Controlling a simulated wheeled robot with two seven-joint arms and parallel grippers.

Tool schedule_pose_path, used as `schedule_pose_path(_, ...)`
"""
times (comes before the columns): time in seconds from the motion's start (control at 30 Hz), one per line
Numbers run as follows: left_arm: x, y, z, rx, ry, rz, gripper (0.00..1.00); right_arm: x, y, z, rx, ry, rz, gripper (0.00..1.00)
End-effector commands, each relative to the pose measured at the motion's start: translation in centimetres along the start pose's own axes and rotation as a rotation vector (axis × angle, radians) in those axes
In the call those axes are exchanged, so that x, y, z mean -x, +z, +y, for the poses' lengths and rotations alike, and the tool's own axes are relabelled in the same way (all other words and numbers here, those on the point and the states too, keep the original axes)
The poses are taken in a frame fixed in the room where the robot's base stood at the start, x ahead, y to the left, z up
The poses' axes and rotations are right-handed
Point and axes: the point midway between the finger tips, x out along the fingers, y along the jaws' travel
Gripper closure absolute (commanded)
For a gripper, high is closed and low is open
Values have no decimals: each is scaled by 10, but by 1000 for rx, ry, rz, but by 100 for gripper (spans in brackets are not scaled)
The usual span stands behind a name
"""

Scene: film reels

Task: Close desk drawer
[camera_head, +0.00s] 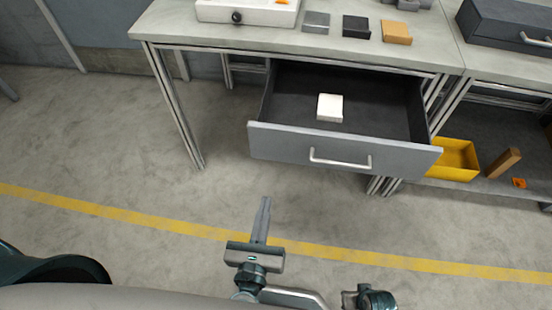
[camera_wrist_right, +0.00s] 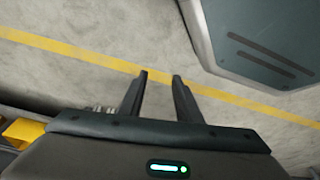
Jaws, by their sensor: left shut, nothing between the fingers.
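The grey desk drawer (camera_head: 290,147) is pulled well out from under the desk in the head view, its silver bar handle (camera_head: 340,163) facing me. A small white block (camera_head: 330,107) lies inside on the drawer floor. My left gripper (camera_head: 266,200) is shut and empty. In the head view its fingers point up the picture, below the drawer front and left of the handle, with a visible gap to the drawer. My right gripper (camera_wrist_right: 160,76) shows in the right wrist view, fingers apart over the floor with nothing between them.
The desk top (camera_head: 180,25) carries a white device (camera_head: 245,12), a grey block (camera_head: 316,22), a black block (camera_head: 356,27) and a tan block (camera_head: 397,32). A yellow bin (camera_head: 455,160) stands right of the drawer. The concrete floor (camera_head: 110,140) before the desk is clear.

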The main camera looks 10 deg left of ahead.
Motion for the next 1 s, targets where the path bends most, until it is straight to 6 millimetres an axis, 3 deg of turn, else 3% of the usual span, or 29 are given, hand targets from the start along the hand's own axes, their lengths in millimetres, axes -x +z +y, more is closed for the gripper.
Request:
schedule_pose_path(0.1, 4, 19, -6, -87, -9, -53, 100, 2, 1, 1, 0, 1, -7, 69)
schedule_pose_path(0.2, 6, 25, -8, -114, -10, -69, 100, 3, 1, 1, -1, 1, -9, 69)
schedule_pose_path(0.63, 2, 26, -8, -114, -9, -68, 100, 2, 2, 1, -1, 1, -10, 69)
schedule_pose_path(0.83, -14, 28, -8, -113, -8, -69, 100, -5, 7, 2, -1, 1, -12, 69)
schedule_pose_path(1.0, -39, 31, -9, -113, -8, -70, 100, -18, 15, 2, -2, 1, -16, 69)
